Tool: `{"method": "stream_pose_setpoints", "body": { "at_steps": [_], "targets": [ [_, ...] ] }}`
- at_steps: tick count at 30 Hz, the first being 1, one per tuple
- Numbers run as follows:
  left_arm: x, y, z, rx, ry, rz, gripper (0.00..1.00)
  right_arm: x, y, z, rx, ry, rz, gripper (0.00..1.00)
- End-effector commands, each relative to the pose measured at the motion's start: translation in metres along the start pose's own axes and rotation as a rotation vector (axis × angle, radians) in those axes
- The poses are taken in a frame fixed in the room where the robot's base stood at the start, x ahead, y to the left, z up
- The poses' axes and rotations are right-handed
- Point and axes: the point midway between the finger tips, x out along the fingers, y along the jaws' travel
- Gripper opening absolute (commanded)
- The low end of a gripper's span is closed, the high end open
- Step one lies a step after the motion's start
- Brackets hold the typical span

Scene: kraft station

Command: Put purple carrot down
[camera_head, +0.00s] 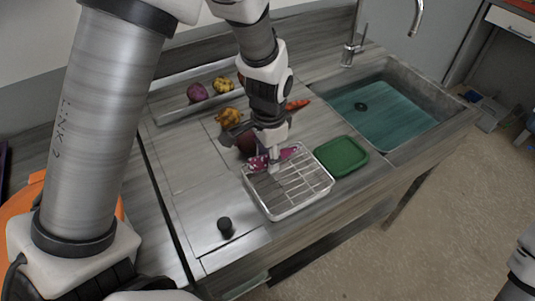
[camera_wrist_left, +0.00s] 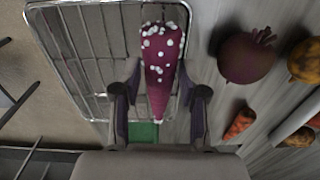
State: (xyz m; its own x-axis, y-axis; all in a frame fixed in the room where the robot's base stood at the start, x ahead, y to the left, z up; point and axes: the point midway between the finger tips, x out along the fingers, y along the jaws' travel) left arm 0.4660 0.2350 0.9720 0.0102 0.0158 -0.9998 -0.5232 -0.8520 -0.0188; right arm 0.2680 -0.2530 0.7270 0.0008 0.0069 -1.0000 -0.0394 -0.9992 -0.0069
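The purple carrot (camera_head: 286,153) with white spots is at the silver wire rack (camera_head: 298,207), under my left gripper (camera_head: 272,168). In the left wrist view the carrot (camera_wrist_left: 160,65) lies lengthwise between the two fingers of the gripper (camera_wrist_left: 160,85), over the rack's bars (camera_wrist_left: 85,50), its narrow tip towards the palm. The fingers stand close on both sides of it. I cannot tell whether they press on it, or whether the carrot rests on the bars. My right gripper is not in view; only part of my right arm shows at the lower right.
A green tray (camera_head: 342,156) lies right of the rack, then the sink (camera_head: 385,105) with its tap (camera_head: 350,50). Behind the rack are a dark red beet (camera_head: 245,143), a yellow vegetable (camera_head: 229,116) and an orange carrot (camera_head: 298,104). A small black knob (camera_head: 225,227) stands front left.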

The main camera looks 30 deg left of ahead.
Motion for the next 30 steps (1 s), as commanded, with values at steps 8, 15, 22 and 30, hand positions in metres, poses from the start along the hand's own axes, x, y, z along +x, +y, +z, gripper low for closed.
{"method": "stream_pose_setpoints", "body": {
  "at_steps": [8, 15, 22, 30],
  "targets": [
    [-0.001, 0.0, 0.0, 0.0, 0.001, 0.0, 0.56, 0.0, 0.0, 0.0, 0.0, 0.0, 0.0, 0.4],
    [-0.028, -0.001, -0.001, -0.001, 0.005, -0.003, 0.56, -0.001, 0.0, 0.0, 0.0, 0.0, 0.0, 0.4],
    [-0.088, -0.001, -0.001, -0.001, 0.006, -0.003, 0.56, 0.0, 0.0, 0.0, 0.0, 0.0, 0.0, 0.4],
    [-0.124, -0.001, -0.001, 0.0, 0.002, -0.001, 0.56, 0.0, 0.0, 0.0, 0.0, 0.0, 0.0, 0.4]
  ]
}}
